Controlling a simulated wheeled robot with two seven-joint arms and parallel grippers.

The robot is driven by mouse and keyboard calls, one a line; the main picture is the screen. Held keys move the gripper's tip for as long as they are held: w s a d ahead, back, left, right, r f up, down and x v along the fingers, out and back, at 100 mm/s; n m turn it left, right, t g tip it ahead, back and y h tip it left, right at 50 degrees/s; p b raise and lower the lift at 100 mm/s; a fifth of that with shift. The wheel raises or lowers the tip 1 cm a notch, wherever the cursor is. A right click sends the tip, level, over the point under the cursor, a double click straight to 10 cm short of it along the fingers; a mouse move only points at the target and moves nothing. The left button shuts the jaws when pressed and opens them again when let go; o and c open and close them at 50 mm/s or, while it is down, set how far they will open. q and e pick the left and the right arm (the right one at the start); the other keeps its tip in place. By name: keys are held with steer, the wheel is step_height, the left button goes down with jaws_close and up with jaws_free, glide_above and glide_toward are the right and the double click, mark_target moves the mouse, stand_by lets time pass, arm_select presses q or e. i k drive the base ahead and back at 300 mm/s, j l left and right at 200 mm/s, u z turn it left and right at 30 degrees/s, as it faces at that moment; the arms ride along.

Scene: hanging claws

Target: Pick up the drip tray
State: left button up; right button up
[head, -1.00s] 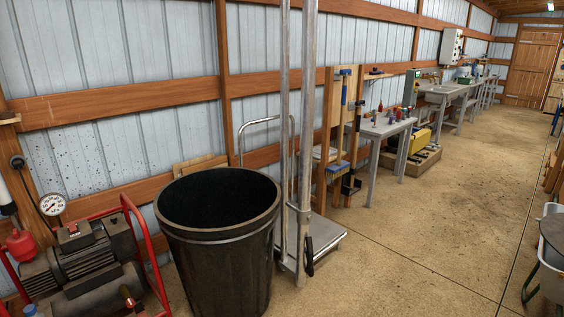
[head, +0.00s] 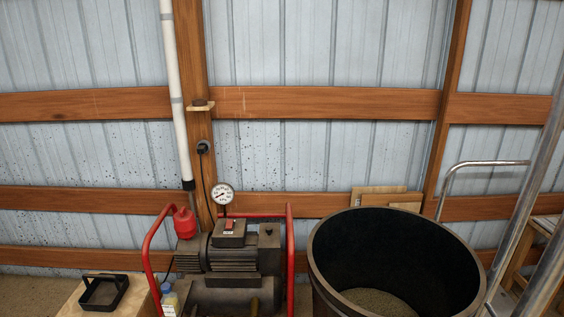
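A small black open object (head: 96,306) with a raised bar or handle sits on top of a light wooden box (head: 136,302) at the bottom left of the head view. It may be the drip tray, but I cannot tell for sure. Neither of my grippers is in view.
A compressor (head: 232,265) in a red tubular frame stands right of the wooden box, with a small bottle (head: 169,299) between them. A large black bin (head: 322,270) stands further right, beside a metal cart frame (head: 540,262). A corrugated wall (head: 330,50) closes the back.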

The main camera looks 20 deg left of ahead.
mark_target(106, 291)
steer(key=i+j+u, duration=0.15)
steer(key=i+u, duration=0.15)
steer(key=u, duration=0.15)
steer(key=i+j+u, duration=0.1)
steer(key=i+u, duration=0.25)
steer(key=u, duration=0.15)
steer(key=i+l+u, duration=0.1)
steer(key=i+u, duration=0.2)
steer(key=u, duration=0.15)
